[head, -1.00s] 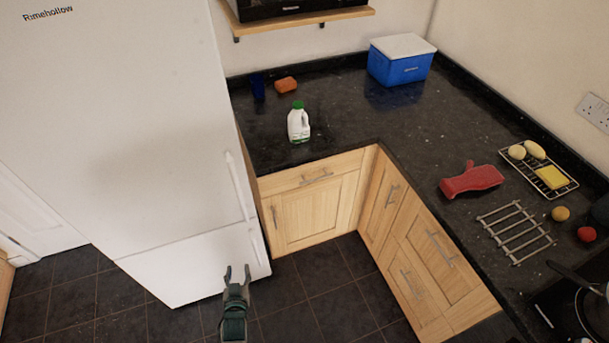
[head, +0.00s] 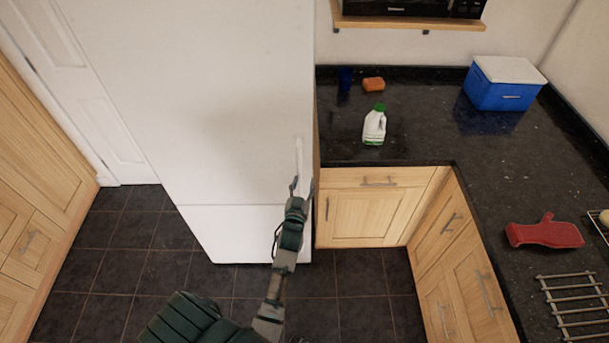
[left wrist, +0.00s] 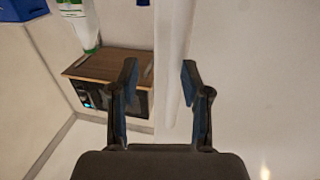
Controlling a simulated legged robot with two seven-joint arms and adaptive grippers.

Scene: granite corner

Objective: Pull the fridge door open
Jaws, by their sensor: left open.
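The white fridge (head: 225,100) stands at the left of the counter in the head view, with its door shut. A slim white upright handle (head: 299,158) runs near the door's right edge. It also shows as a pale bar in the left wrist view (left wrist: 174,60), between the fingertips. My left gripper (head: 301,187) is open at the lower part of this handle, one finger to each side in the picture. I cannot tell whether a finger touches it. The gripper covers the handle's lower end. My right gripper is not in view.
Wooden cabinets (head: 365,215) and a dark counter (head: 420,130) adjoin the fridge's right side. A milk jug (head: 374,127), orange sponge (head: 373,84), blue cool box (head: 503,83) and red mitt (head: 545,233) lie on the counter. Dark tiled floor (head: 110,260) is clear before the fridge.

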